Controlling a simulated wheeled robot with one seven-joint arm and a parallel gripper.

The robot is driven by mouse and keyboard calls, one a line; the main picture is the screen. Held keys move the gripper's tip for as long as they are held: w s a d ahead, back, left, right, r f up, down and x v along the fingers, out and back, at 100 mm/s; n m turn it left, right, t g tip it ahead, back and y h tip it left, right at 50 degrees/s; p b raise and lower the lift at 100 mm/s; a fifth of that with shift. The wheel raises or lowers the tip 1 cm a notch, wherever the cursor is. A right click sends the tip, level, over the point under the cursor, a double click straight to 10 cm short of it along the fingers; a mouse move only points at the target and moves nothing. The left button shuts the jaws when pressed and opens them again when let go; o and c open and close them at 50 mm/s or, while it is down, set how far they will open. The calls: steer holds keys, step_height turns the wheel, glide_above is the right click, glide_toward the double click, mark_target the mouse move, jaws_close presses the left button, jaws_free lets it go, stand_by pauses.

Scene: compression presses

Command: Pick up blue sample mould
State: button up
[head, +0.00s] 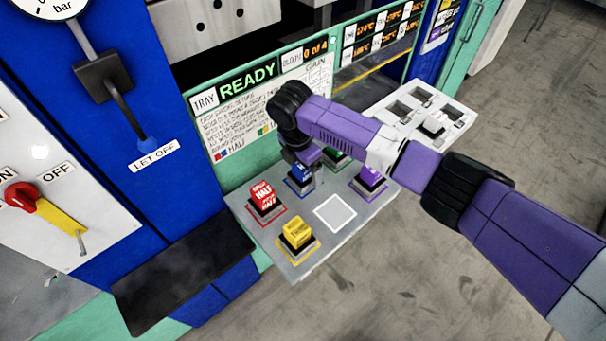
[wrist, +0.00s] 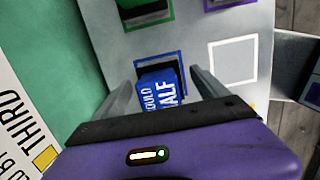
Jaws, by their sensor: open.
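The blue sample mould (head: 300,174) stands in a blue-outlined spot on the grey shelf (head: 300,264). In the wrist view the blue mould (wrist: 160,90) shows white lettering and sits between the two fingers of my gripper (wrist: 166,88). The fingers are open, with a gap visible on each side of the mould. In the head view my gripper (head: 303,158) is above and partly in front of the mould, so its fingertips are hard to make out.
Near the blue mould stand a red mould (head: 264,197), a yellow mould (head: 297,232), a purple mould (head: 370,181) and a partly hidden green mould (head: 335,157). A white-outlined square (head: 335,213) is empty. A white tray (head: 455,122) with recesses is at right. The READY panel (head: 225,125) rises behind.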

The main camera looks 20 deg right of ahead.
jaws_close()
steer(key=shift+r, duration=0.1)
